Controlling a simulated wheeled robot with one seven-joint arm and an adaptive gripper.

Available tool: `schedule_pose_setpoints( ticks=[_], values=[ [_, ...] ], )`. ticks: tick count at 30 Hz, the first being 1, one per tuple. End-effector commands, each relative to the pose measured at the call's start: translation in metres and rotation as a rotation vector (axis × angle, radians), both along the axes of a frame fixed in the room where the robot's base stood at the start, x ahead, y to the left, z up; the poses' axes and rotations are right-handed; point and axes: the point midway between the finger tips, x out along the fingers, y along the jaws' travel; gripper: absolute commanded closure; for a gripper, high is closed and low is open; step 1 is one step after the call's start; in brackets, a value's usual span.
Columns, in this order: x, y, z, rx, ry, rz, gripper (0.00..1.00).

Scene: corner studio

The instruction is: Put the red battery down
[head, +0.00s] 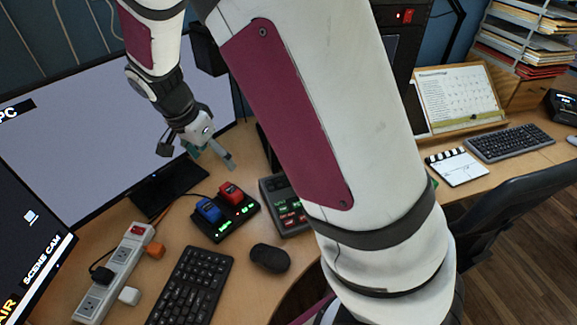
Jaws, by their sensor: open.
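The red battery (231,193) sits in the right-hand bay of a black charger (226,223) on the wooden desk. A blue battery (208,209) sits in the bay to its left. Green lights show on the charger's front. My gripper (212,160) is above and behind the charger, in front of the large monitor. Its fingers are apart and nothing shows between them. It is clear of the red battery in the picture. My arm covers the middle of the view and hides part of the desk.
A grey device with lit buttons (286,206) stands right of the charger. A mouse (270,258) and black keyboard (192,287) lie in front. A power strip (117,272) lies at left. The large monitor (110,120) stands close behind my gripper.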

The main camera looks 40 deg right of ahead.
Motion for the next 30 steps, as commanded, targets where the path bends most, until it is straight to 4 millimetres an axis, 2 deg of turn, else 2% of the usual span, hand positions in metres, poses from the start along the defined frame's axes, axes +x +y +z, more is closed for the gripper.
schedule_pose_setpoints(
  ticks=[1,6,12,15,19,24,30],
  values=[
    [-0.012,-0.006,0.021,0.03,0.001,0.043,0.21],
    [-0.058,-0.018,0.073,0.098,0.014,0.239,0.21],
    [-0.118,-0.029,0.121,0.136,-0.002,0.494,0.21],
    [-0.151,-0.033,0.138,0.134,-0.018,0.625,0.21],
    [-0.193,-0.036,0.154,0.109,-0.042,0.799,0.21],
    [-0.242,-0.036,0.162,0.05,-0.062,1.0,0.21],
    [-0.271,-0.035,0.16,-0.006,-0.066,1.138,0.21]
  ],
)
